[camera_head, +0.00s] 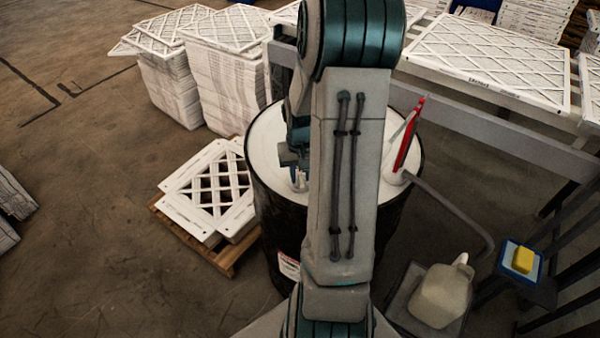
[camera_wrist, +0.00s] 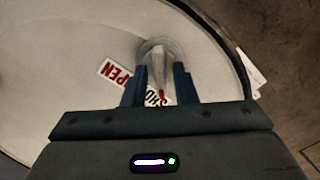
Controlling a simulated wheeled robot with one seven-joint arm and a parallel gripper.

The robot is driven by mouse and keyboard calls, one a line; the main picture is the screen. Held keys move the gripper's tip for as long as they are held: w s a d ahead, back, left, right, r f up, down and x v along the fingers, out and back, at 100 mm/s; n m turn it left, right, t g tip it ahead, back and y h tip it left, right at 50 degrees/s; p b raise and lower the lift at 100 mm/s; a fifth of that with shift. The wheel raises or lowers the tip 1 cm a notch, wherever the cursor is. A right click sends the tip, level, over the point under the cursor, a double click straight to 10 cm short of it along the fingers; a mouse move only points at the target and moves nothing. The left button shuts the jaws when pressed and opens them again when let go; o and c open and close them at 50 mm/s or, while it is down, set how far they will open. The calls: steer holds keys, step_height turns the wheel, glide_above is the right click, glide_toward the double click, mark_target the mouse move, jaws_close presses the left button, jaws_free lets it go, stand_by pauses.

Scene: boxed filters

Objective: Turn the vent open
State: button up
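The vent (camera_wrist: 156,66) is a grey fitting with a raised handle and a small red tip, on the white top of a black drum (camera_head: 268,215). In the wrist view the label beside it shows "OPEN" (camera_wrist: 115,74) at the left, and a second word, partly covered, near the red tip. My gripper (camera_wrist: 158,75) is open, with one dark finger on each side of the vent's handle and a gap on both sides. I cannot tell how far down the fingers reach. In the head view my arm hides most of the drum top and the vent.
A red-handled pump (camera_head: 407,140) with a grey hose stands on the drum's right side. A beige jug (camera_head: 441,295) stands at lower right, near a blue tray with a yellow sponge (camera_head: 523,260). A pallet of filters (camera_head: 210,195) lies left of the drum. Filter stacks (camera_head: 225,85) stand behind.

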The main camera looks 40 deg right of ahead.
jaws_close()
steer(key=m+b, duration=0.2)
steer(key=m, duration=0.2)
steer(key=shift+f+b, duration=0.1)
steer(key=shift+b, duration=0.2)
steer(key=m+b, duration=0.1)
steer(key=m, duration=0.8)
steer(key=shift+r, duration=0.2)
steer(key=m+p, duration=0.2)
steer(key=m, duration=0.2)
steer(key=shift+d+m, duration=0.1)
steer(key=shift+m, duration=0.3)
